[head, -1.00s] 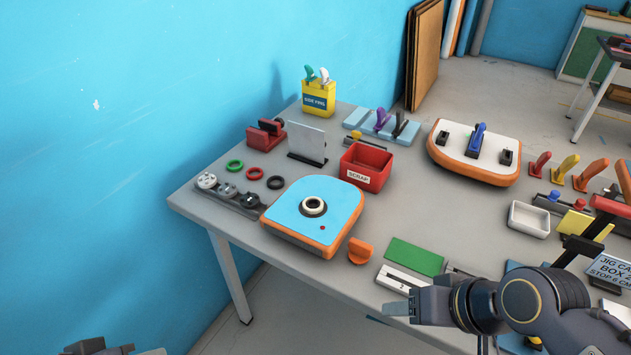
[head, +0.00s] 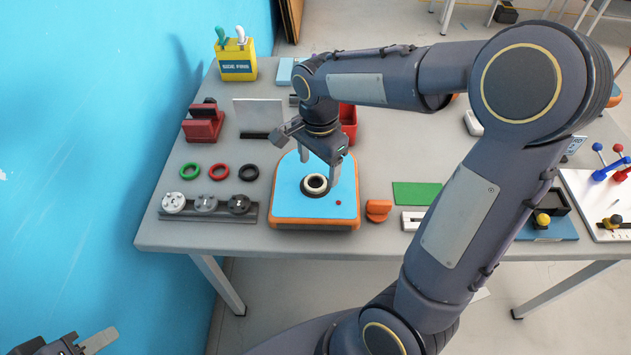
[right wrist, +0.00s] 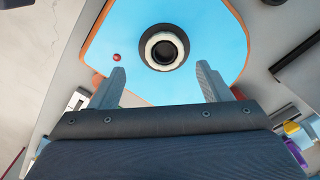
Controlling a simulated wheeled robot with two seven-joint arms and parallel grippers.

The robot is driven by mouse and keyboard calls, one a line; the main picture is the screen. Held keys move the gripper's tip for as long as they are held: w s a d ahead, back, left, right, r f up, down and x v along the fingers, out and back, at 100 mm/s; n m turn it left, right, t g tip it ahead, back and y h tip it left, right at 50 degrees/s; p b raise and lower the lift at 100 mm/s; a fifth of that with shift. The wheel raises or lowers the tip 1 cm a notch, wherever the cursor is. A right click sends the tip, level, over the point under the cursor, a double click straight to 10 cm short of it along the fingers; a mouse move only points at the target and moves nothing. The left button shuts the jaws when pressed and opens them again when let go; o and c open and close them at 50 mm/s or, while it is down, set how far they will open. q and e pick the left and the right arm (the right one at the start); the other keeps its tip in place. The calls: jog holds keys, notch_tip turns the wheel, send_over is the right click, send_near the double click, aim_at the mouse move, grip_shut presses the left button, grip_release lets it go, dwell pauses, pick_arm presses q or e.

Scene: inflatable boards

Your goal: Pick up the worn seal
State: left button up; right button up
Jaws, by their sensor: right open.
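A cream ring (head: 315,183), which looks like the worn seal, sits around the dark valve hole in the blue-topped, orange-sided board (head: 285,205). In the right wrist view, the cream ring (right wrist: 151,42) lies inside a dark collar, just beyond the fingertips. My right gripper (head: 320,168) is open and empty, pointing down over the board; its two fingers show apart in the right wrist view (right wrist: 161,70). The ring is not between them. My left gripper (head: 85,342) is at the bottom left corner, partly cut off, away from the table.
Green (head: 189,171), red (head: 219,171) and black (head: 249,172) rings lie left of the board, behind a rail of round caps (head: 206,204). An orange part (head: 378,209) and green sheet (head: 416,192) lie right. My right arm partly hides the red scrap box (head: 348,120).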

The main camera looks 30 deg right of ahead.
aim_at(315, 185)
jog(key=f, duration=0.4)
jog(key=shift+w+a, duration=0.3)
jog(key=shift+f, duration=0.3)
jog(key=c, duration=1.1)
jog(key=shift+o, duration=0.2)
